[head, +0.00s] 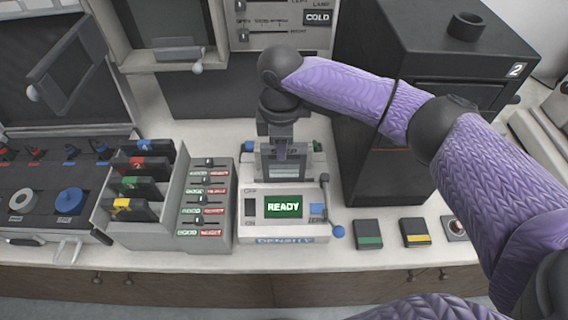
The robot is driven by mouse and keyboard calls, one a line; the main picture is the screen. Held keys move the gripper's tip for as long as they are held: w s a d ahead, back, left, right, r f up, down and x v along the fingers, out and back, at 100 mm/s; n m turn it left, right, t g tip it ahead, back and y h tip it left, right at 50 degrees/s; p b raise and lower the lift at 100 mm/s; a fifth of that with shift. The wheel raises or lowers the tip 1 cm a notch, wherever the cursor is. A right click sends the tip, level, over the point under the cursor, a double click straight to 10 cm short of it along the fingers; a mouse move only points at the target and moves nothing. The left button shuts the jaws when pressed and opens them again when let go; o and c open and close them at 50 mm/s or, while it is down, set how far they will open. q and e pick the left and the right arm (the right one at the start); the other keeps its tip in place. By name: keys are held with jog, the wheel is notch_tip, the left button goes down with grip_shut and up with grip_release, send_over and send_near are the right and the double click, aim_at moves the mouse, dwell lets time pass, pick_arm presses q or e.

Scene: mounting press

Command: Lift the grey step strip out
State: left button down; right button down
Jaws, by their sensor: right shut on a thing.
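The grey step strip (284,171) stands in the upper part of the densitometer (262,228), whose green screen reads READY. My right gripper (282,150) comes down from above and is shut on the strip at its top. The fingers hide part of the strip's upper end. I cannot tell how deep the strip's lower end sits in the densitometer. My left gripper is not in view.
A rack of coloured cartridges (107,228) and a sorting panel with several switches (187,238) stand to the left. A tall dark cabinet (375,130) marked 2 is close on the right. Small dark blocks with green (367,234) and yellow (415,232) stripes lie in front of it.

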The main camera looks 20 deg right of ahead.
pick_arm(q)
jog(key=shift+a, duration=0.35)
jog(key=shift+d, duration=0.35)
pick_arm(e)
jog(key=shift+r, duration=0.1)
